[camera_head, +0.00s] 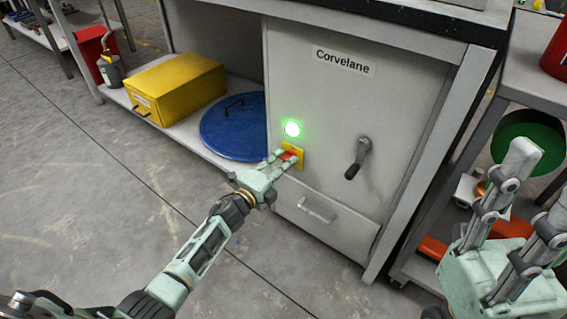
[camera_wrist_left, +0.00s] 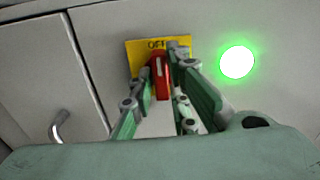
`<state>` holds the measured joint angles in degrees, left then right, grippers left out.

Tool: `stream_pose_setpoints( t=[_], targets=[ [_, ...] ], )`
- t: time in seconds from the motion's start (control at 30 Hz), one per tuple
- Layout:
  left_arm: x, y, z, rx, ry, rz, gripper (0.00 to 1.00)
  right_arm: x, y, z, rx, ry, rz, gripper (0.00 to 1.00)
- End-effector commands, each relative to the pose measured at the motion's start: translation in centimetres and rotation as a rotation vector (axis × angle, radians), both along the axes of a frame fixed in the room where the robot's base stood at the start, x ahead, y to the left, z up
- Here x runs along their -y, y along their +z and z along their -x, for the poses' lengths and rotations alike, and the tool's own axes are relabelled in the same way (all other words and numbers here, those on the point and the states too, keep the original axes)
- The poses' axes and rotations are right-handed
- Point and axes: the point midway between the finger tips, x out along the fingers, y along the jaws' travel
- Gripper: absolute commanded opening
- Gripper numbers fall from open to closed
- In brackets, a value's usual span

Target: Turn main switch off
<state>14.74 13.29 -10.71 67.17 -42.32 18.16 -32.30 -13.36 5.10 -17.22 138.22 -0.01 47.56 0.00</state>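The main switch is a red handle (camera_head: 289,155) on a yellow plate (camera_head: 300,160) on the front of the grey "Corvelane" cabinet. In the left wrist view the red handle (camera_wrist_left: 161,77) stands roughly upright, and the word "OFF" shows on the yellow plate (camera_wrist_left: 137,50) above it. My left gripper (camera_head: 284,159) is at the switch. In the left wrist view its fingers (camera_wrist_left: 163,68) are close in on both sides of the handle and appear shut on it. A green lamp (camera_head: 292,128) glows above the switch. My right gripper (camera_head: 540,190) is open and empty, away from the cabinet.
A dark lever handle (camera_head: 358,158) and a drawer pull (camera_head: 317,209) are on the cabinet front. A yellow box (camera_head: 178,88) and a blue round lid (camera_head: 235,125) lie on the shelf to the left. A green bin (camera_head: 530,140) stands at right. The floor at left is clear.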

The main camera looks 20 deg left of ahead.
Motion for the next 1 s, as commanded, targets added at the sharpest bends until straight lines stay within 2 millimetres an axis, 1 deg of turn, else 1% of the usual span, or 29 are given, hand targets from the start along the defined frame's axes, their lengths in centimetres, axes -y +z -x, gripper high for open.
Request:
stream_pose_setpoints(
  t=[0.03, 0.13, 0.43, 0.53, 0.67, 0.9, 1.0],
  targets=[
    [0.0, 0.0, 0.0, -0.001, 0.0, -0.001, 0.23, 0.0, 0.0, 0.0, -0.001, 0.0, 0.001, 0.4],
    [0.0, 0.0, 0.0, 0.001, -0.001, -0.002, 0.31, 0.0, 0.0, 0.0, -0.001, 0.0, 0.001, 0.4],
    [0.1, 0.1, 0.1, 0.002, -0.002, -0.003, 0.31, 0.0, 0.2, -0.1, 0.009, -0.002, 0.002, 0.4],
    [-0.2, 0.0, 0.6, 0.001, -0.001, -0.004, 0.31, 0.0, 0.2, -0.1, 0.008, -0.001, 0.001, 0.4],
    [-0.8, -0.1, 2.4, 0.001, -0.003, -0.005, 0.31, 0.0, 0.2, -0.1, 0.007, -0.002, 0.0, 0.4],
    [-2.6, -0.1, 7.3, 0.0, -0.002, -0.004, 0.31, 0.0, 0.2, 0.0, 0.006, -0.001, 0.0, 0.4],
    [-3.2, -0.1, 9.0, 0.0, -0.002, -0.004, 0.31, 0.0, 0.2, 0.0, 0.006, -0.001, 0.0, 0.4]
  ],
)
